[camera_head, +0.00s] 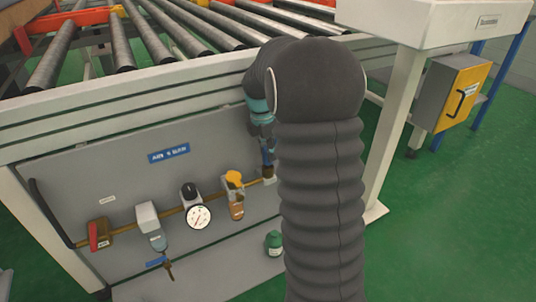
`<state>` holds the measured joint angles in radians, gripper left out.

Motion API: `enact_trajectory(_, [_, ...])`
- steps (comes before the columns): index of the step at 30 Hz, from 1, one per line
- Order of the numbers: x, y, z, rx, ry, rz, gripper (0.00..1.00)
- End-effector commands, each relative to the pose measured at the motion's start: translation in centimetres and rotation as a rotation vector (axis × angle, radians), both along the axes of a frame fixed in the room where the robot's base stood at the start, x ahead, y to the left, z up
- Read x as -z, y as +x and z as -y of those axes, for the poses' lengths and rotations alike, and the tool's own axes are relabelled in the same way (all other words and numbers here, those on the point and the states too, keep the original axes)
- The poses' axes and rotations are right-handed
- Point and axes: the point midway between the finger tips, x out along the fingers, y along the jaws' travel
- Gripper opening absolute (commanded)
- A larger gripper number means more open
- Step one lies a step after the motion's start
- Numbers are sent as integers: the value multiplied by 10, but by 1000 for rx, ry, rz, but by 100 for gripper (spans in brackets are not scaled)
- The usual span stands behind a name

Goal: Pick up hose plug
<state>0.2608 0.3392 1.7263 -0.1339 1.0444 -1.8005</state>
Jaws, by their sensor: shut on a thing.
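My gripper (268,163) is partly visible, low behind my dark sleeved arm, at the right end of the copper pipe on the grey panel. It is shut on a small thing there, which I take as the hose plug. The plug's shape and how it sits against the pipe end are too small and too covered by my arm to make out. A pale fitting (269,180) shows just below the gripper.
The copper pipe (172,211) carries a red valve (99,234), a filter (150,222), a gauge (199,217) and an orange-topped unit (235,193). A green canister (273,243) stands below. A roller conveyor (130,45) is above. Green floor (460,220) is clear at right.

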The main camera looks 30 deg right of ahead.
Motion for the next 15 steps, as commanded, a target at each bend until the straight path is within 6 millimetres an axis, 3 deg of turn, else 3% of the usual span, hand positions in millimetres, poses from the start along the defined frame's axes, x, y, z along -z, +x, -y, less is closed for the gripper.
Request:
enact_trajectory(4, [-29,0,0,1,-1,4,0])
enact_trajectory(15, [-72,-73,32,4,-1,3,0])
